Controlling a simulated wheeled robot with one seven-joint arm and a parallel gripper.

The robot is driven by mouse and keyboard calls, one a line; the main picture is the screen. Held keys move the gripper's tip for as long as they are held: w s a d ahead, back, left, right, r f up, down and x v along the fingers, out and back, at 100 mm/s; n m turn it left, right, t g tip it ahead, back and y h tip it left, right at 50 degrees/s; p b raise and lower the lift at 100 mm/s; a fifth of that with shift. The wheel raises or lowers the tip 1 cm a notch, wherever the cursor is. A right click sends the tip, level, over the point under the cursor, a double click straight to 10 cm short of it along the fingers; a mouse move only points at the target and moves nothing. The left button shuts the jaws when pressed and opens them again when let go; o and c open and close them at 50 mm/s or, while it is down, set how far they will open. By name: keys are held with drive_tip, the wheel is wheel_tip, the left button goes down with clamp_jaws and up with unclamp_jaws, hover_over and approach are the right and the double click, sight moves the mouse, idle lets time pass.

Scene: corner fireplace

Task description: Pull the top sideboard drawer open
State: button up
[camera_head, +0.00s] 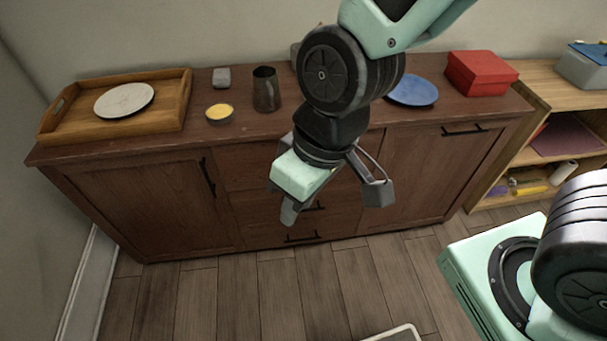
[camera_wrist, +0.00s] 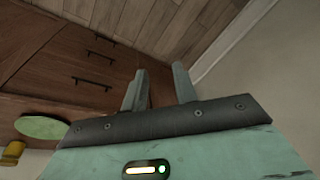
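The dark wood sideboard (camera_head: 185,215) stands against the back wall with a stack of drawers in its middle. The top drawer (camera_head: 245,160) looks shut; my gripper hides its handle in the head view. In the wrist view, which looks turned over, the top drawer's handle (camera_wrist: 92,83) shows as a dark bar, with the lower handles (camera_wrist: 98,55) beyond it. My gripper (camera_head: 335,202) hangs in front of the drawers, fingers spread apart and empty. Both fingertips (camera_wrist: 160,85) show in the wrist view, apart from the handle.
On the sideboard are a wooden tray (camera_head: 60,122) with a plate (camera_head: 124,100), a yellow-filled bowl (camera_head: 219,113), a dark mug (camera_head: 266,89), a blue plate (camera_head: 413,90) and a red box (camera_head: 480,72). A shelf (camera_head: 540,90) stands right.

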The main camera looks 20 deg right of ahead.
drive_tip(key=w+a+f+t+b, duration=0.2)
drive_tip(key=w+f+b, duration=0.2)
drive_tip(key=f, duration=0.7)
drive_tip(key=w+a+f+t+b, duration=0.1)
drive_tip(key=w+f+t+b, duration=0.2)
drive_tip(key=f, duration=0.8)
drive_tip(key=w+d+f+n+t+h+b, duration=0.2)
drive_tip(key=w+d+f+t+h+b, duration=0.1)
drive_tip(key=w+d+f+t+b, duration=0.4)
drive_tip(key=w+d+f+n+t+h+b, duration=0.2)
drive_tip(key=w+d+f+h+b, duration=0.15)
drive_tip(key=f, duration=0.65)
drive_tip(key=w+d+r+n+t+b, duration=0.1)
drive_tip(key=w+t, duration=0.1)
drive_tip(key=w, duration=0.3)
drive_tip(key=w+d+r+n+t+b, duration=0.1)
drive_tip(key=w+r+n+b, duration=0.1)
drive_tip(key=w, duration=0.4)
drive_tip(key=w+d+r+n+t+y+b, duration=0.1)
drive_tip(key=w+r+n+t, duration=0.1)
drive_tip(key=w, duration=0.3)
drive_tip(key=shift+w+r+t, duration=0.1)
drive_tip(key=shift+w+t, duration=0.05)
drive_tip(key=shift+t, duration=0.15)
clamp_jaws()
